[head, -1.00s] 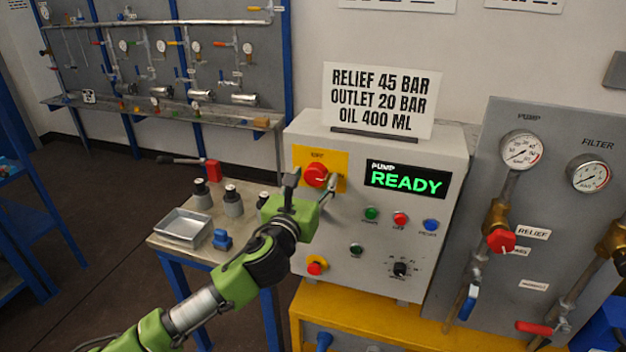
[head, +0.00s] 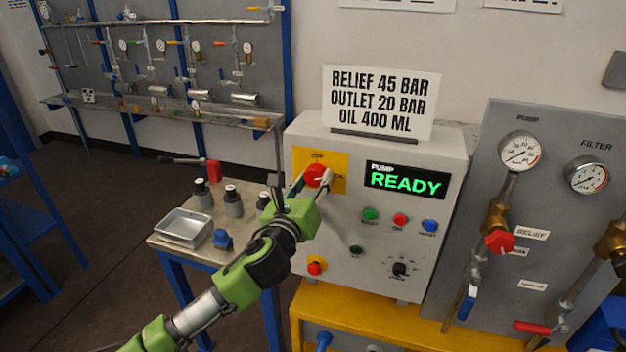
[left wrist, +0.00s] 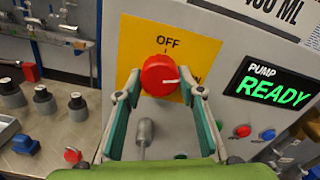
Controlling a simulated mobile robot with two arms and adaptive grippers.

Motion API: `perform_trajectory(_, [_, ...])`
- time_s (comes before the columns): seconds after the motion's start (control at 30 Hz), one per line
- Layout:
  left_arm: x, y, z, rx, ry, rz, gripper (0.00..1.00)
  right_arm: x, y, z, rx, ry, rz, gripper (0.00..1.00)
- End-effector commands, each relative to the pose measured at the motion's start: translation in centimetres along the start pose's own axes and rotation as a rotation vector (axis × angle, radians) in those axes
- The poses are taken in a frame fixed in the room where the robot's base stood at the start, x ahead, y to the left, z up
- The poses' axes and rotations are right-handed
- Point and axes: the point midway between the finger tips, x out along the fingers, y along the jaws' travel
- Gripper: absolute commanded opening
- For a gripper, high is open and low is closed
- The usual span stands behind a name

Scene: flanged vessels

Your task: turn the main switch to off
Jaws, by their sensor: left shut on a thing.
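The main switch is a round red knob (head: 316,175) on a yellow plate (head: 338,160) at the upper left of the grey pump cabinet's front. In the left wrist view the knob (left wrist: 160,74) has OFF printed above it, and part of ON shows at its lower right. My left gripper (head: 313,184) reaches up to the knob from below. In the left wrist view its two fingertips (left wrist: 161,88) press on the knob's left and right sides, so it is shut on the knob. Which way the knob points is not clear. My right gripper is not in view.
The pump display (head: 405,181) reads READY. Several buttons, including a green one (head: 370,214), and a black dial (head: 400,269) sit below it. A grey peg (left wrist: 145,132) sticks out below the knob. A side table with a metal tray (head: 183,228) stands left of the cabinet.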

Motion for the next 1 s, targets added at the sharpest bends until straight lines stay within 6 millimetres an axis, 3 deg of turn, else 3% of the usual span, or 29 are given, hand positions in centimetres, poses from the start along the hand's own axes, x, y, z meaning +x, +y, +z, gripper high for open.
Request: perform_trajectory(1.0, [-0.01, -0.22, 0.0, -0.959, 0.002, 0.001, 0.14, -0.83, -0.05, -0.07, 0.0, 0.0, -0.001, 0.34])
